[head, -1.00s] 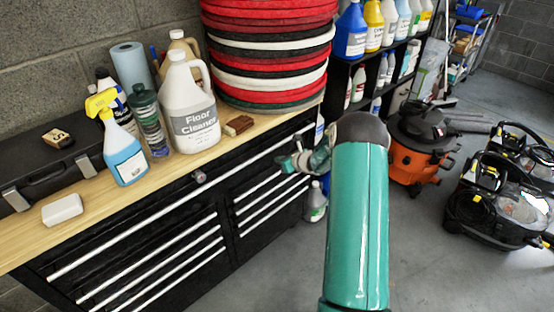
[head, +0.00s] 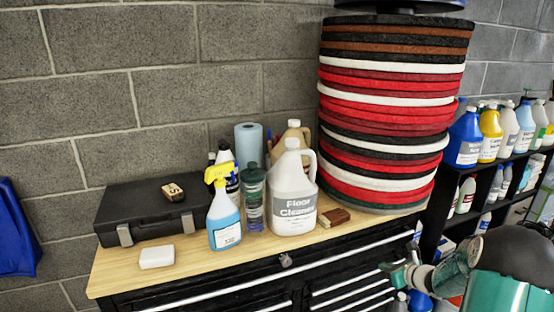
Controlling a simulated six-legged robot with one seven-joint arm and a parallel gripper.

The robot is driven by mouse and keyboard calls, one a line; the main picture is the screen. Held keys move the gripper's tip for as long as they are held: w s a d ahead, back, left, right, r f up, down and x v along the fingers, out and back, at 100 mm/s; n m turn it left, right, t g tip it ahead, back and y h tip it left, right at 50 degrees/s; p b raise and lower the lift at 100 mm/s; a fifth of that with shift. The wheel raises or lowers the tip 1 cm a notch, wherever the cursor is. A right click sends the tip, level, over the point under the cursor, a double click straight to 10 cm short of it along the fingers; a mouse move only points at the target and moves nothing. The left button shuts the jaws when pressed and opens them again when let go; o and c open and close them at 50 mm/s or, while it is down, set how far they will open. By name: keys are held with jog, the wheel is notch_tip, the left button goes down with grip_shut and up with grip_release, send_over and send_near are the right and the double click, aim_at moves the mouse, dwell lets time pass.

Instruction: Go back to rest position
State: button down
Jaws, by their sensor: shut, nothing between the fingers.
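My gripper (head: 391,270) shows small at the lower right in the head view, at the left end of my teal and grey wrist. It is shut and empty. It hangs in front of the right end of the black drawer cabinet (head: 205,299), just below the worktop's level in the picture. It holds nothing, and I cannot tell whether it touches the drawer front. My teal and black arm fills the lower right corner.
The wooden worktop (head: 112,272) carries a floor cleaner jug (head: 292,190), a blue spray bottle (head: 224,220), a white block (head: 157,257), a brown brush (head: 335,217) and a black case (head: 150,213). A tall stack of round pads (head: 385,110) stands right. Shelved bottles (head: 465,135) are beyond.

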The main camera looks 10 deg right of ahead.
jog(key=s+a+r+n+g+y, duration=0.1)
jog(key=s+a+r+n+g, duration=0.15)
jog(key=a+r+n, duration=0.35)
jog(key=s+a+r+n+g, duration=0.1)
jog(key=s+a+r+n, duration=0.4)
jog(key=a, duration=0.3)
jog(key=s+a+r+n+g+y, duration=0.1)
jog(key=s+a+r+n, duration=0.2)
jog(key=a+r+n, duration=0.3)
jog(key=s+a+r+n+h, duration=0.2)
jog(key=s+n, duration=0.3)
jog(key=s, duration=0.2)
jog(key=s+a+r+n+h, duration=0.1)
jog(key=s+a+r+n, duration=0.1)
jog(key=s+n, duration=0.3)
jog(key=s+a+r+n+g+h, duration=0.1)
jog(key=s+a+r+n+h, duration=0.1)
jog(key=s, duration=0.9)
jog(key=r+n, duration=0.1)
jog(key=n, duration=0.1)
jog(key=shift+a+n+h, duration=0.25)
jog(key=shift+n+h, duration=0.05)
jog(key=shift+n, duration=0.1)
jog(key=c, duration=2.1)
grip_release()
jog(key=shift+r, duration=0.1)
